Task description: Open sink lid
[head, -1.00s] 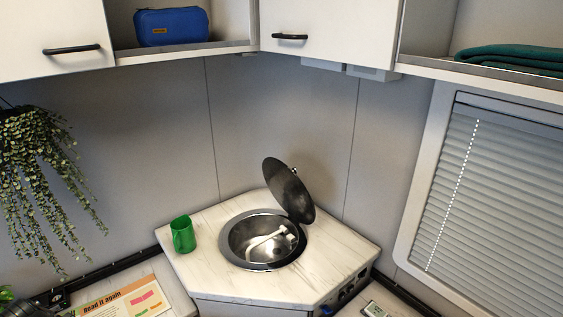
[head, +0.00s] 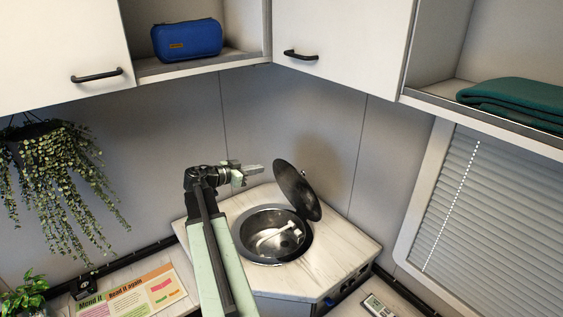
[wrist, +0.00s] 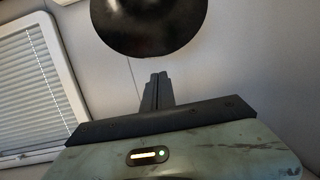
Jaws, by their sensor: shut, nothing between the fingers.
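The round dark sink lid (head: 297,190) stands raised and tilted at the back right of the round metal sink (head: 243,239). A white faucet (head: 281,236) lies low inside the basin. My gripper (head: 259,169) is in the air to the left of the lid, above the counter, pointing right, with a gap between them. In the wrist view the lid (wrist: 150,25) shows at the top, beyond the fingers of my gripper (wrist: 159,76), which are together and empty. The green cup seen before is not visible now; my arm covers that part of the counter.
The marbled counter (head: 335,262) surrounds the sink in the corner. Upper cabinets (head: 335,40) and a shelf with a blue case (head: 187,40) hang above. A plant (head: 60,165) hangs at left. A blind-covered window (head: 490,215) is at right.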

